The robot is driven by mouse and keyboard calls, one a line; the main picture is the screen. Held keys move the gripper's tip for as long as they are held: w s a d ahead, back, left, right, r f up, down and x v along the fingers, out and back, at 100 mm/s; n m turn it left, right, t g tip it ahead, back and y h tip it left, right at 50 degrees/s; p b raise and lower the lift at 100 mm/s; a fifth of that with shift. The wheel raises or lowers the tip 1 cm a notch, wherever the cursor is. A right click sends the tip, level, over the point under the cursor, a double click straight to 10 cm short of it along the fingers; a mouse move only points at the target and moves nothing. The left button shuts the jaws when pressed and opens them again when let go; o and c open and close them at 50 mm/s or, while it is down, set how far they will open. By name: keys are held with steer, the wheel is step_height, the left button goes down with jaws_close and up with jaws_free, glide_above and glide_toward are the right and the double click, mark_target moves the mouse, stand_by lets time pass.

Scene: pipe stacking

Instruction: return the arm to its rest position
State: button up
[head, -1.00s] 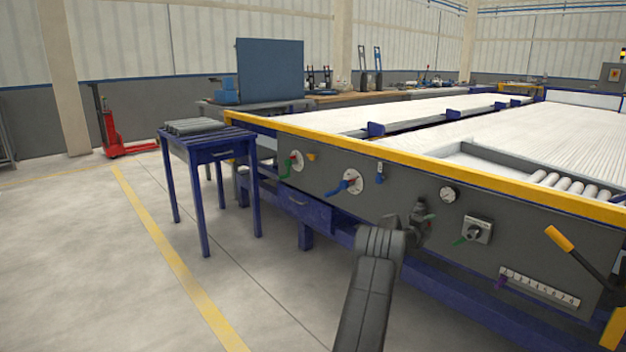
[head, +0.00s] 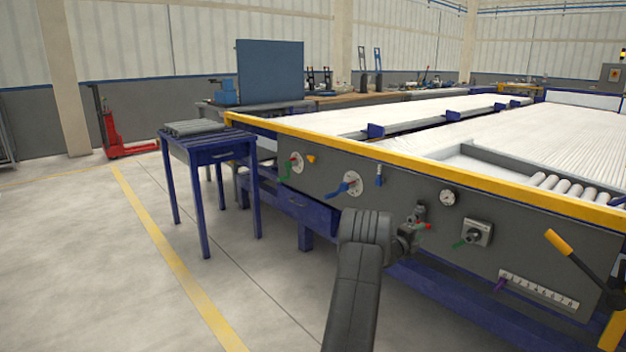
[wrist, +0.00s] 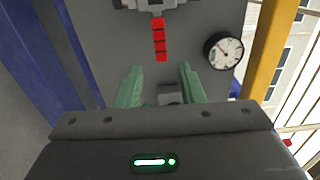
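My arm (head: 357,260) rises from the bottom of the head view and bends toward the grey side panel of the large machine. My gripper (head: 424,219) is small there, in front of the panel. In the wrist view its two green fingers (wrist: 160,67) are spread apart with nothing held between them. Beyond them is the grey panel (wrist: 190,55), with a red segmented strip (wrist: 160,40) and a round gauge (wrist: 224,51). I cannot tell the exact gap between fingertips and panel.
The machine's yellow rail (head: 400,160) and the panel with valves and a yellow-gripped lever (head: 559,241) lie close to my arm. A blue table (head: 215,150) at left holds several grey pipes (head: 195,128). The floor at left is clear. A red pallet truck (head: 118,138) stands farther back.

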mark_target(428, 225)
steer(key=p+v, duration=0.1)
steer(key=v, duration=0.6)
steer(key=x, duration=0.4)
steer(key=b+x, duration=0.1)
steer(key=x, duration=0.9)
steer(key=shift+a+r, duration=0.1)
steer(key=shift+r, duration=0.3)
steer(key=shift+r+n+p, duration=0.3)
steer(key=shift+r+n, duration=0.05)
steer(key=shift+n, duration=0.75)
steer(key=shift+r, duration=0.1)
